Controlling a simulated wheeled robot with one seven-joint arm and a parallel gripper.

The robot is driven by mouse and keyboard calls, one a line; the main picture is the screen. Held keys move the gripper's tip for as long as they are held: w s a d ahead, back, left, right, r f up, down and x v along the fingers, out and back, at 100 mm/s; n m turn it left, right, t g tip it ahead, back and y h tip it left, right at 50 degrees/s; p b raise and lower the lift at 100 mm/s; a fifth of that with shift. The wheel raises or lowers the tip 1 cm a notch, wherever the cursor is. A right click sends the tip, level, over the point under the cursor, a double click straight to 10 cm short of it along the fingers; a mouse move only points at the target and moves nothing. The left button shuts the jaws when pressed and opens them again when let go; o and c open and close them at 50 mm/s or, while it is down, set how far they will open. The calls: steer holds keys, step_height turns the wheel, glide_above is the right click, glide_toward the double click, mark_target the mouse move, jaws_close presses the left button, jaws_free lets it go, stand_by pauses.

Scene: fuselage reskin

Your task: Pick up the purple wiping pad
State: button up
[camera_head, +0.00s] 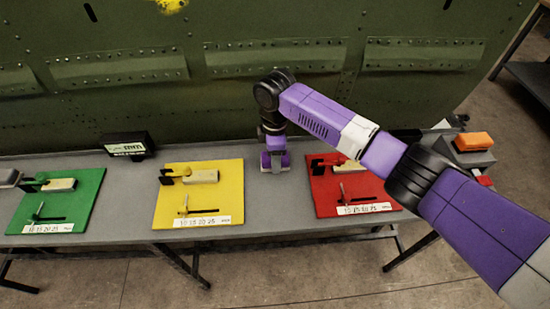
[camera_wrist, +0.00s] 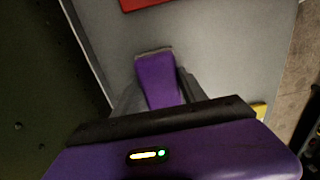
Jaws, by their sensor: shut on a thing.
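The purple wiping pad (camera_wrist: 157,80) is between the dark fingers of my gripper (camera_wrist: 160,92) in the wrist view, with a thin greyish-brown edge at its far end. My gripper is shut on it. In the head view my gripper (camera_head: 275,157) points down at the grey table between the yellow and red boards. The pad is small there and hard to tell apart from my purple gripper. I cannot tell whether it still touches the table.
The grey table (camera_head: 262,215) carries a green board (camera_head: 85,190), a yellow board (camera_head: 230,180) and a red board (camera_head: 325,200). A black display (camera_head: 128,145) stands at the back left. An orange block (camera_head: 473,141) is at the right. The riveted green fuselage (camera_head: 200,110) rises behind.

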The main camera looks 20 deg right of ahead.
step_height(320, 180, up, 20)
steer(key=b, duration=0.1)
steer(key=shift+f, duration=0.1)
stand_by(0.4)
steer(key=o, duration=0.5)
steer(key=c, duration=0.3)
